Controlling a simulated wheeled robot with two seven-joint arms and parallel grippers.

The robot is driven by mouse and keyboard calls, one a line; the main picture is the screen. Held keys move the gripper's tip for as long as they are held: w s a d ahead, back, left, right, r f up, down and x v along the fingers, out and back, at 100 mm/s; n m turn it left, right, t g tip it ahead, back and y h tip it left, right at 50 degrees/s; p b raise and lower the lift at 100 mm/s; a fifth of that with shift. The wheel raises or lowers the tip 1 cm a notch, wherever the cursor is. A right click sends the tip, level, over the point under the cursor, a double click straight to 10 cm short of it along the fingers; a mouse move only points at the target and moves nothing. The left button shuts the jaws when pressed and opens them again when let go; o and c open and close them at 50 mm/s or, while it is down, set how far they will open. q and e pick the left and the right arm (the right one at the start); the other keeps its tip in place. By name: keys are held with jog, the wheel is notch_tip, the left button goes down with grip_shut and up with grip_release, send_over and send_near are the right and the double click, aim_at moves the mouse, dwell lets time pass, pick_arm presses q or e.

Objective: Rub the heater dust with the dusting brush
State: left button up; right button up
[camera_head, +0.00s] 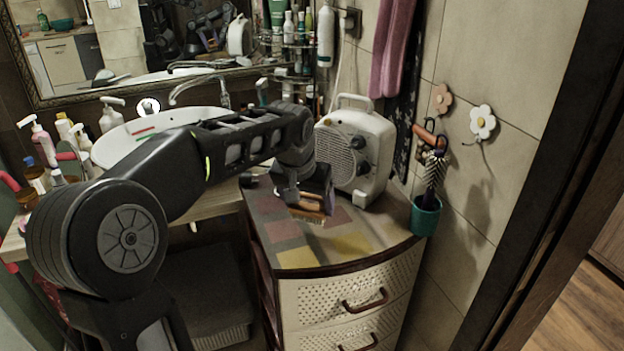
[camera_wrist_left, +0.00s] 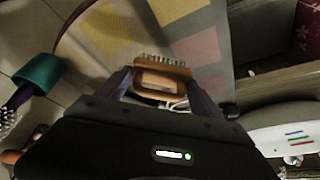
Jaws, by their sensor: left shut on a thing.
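A white fan heater (camera_head: 352,150) with a top handle and dark knobs stands upright at the back of the cabinet top. My left gripper (camera_head: 306,198) is in front of the heater, above the cabinet top. It is shut on a wooden brush (camera_head: 312,210) with pale bristles. In the left wrist view, the brush (camera_wrist_left: 163,78) sits between the fingers of the gripper (camera_wrist_left: 160,88), bristles pointing away from the palm. The heater is not clearly seen in the wrist view, and the dust on it cannot be made out. My right gripper is not in view.
The cabinet top (camera_head: 290,258) has coloured squares and clear room in front. A teal cup (camera_head: 425,216) with a brush in it is at its right. A sink (camera_head: 150,130) and several bottles stand at the left. A mirror (camera_head: 120,50) and tiled wall close off the back.

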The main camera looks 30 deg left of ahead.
pick_arm(q)
jog(key=shift+r+p, duration=1.35)
jog(key=shift+r, duration=0.65)
